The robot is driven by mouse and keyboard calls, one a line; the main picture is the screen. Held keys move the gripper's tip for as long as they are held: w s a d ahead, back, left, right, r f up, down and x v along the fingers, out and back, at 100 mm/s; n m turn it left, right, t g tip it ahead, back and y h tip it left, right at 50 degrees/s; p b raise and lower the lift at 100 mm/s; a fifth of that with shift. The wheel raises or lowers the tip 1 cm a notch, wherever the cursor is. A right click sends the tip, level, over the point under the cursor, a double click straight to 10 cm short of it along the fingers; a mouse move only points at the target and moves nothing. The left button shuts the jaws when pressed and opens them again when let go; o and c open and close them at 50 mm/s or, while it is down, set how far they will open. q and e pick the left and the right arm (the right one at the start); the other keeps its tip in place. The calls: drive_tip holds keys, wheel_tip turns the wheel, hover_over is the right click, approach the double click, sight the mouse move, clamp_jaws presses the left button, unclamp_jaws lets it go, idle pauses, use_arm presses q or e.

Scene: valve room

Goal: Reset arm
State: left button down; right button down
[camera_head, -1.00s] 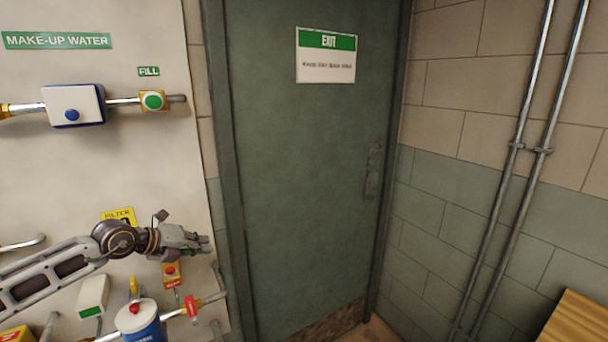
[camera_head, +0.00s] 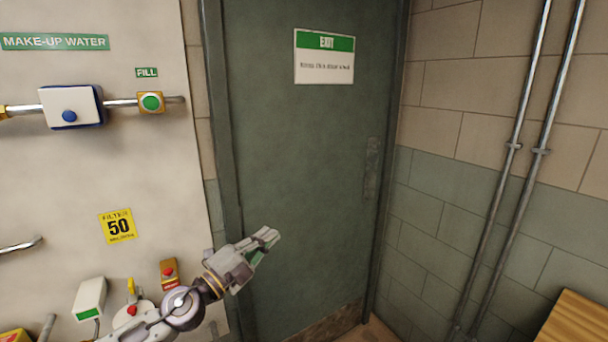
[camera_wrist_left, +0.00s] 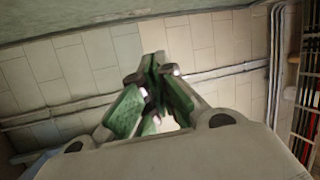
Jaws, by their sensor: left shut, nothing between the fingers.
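My left gripper (camera_head: 268,243) is in front of the lower part of the green door, pointing up and to the right. It is shut with nothing between its fingers. In the left wrist view, its green-padded fingers (camera_wrist_left: 155,90) meet at the tips, with tiled wall and pipes behind them. My left arm comes up from the bottom of the head view and covers part of the fittings low on the panel. My right gripper is not in view.
The door (camera_head: 300,170) is closed. Pipes (camera_head: 520,150) run up the right wall. A wooden slatted thing (camera_head: 580,322) is at lower right.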

use_arm(q)
drive_tip(key=s+a+f+n+g+y, duration=0.1)
drive_tip(key=s+a+f+n+y, duration=0.2)
drive_tip(key=a+f+n+y, duration=0.45)
drive_tip(key=s+a+f+n+g+y, duration=0.1)
drive_tip(key=s+a+f+n+y, duration=0.3)
drive_tip(key=f+n+y, duration=0.55)
drive_tip(key=s+a+f+n+g+h, duration=0.1)
drive_tip(key=s+f+n+g+h, duration=0.15)
drive_tip(key=s+f+g, duration=0.5)
drive_tip(key=s+f+n+g+h, duration=0.1)
drive_tip(key=s+f+n+g, duration=0.2)
drive_tip(key=s+f, duration=0.8)
drive_tip(key=s+a+f, duration=0.1)
drive_tip(key=s+f, duration=0.1)
drive_tip(key=f, duration=1.3)
drive_tip(key=s+a+f, duration=0.2)
drive_tip(key=f, duration=1.3)
drive_tip(key=s+a+f+g, duration=0.1)
drive_tip(key=s+a+f, duration=0.2)
drive_tip(key=s+f, duration=0.7)
drive_tip(key=s+a+f+g, duration=0.1)
drive_tip(key=s+a+f, duration=0.2)
drive_tip(key=s+f, duration=0.6)
drive_tip(key=shift+s+a+f+m+y, duration=0.35)
drive_tip(key=shift+s+f+m, duration=0.1)
drive_tip(key=shift+s, duration=0.65)
drive_tip(key=shift+r, duration=0.1)
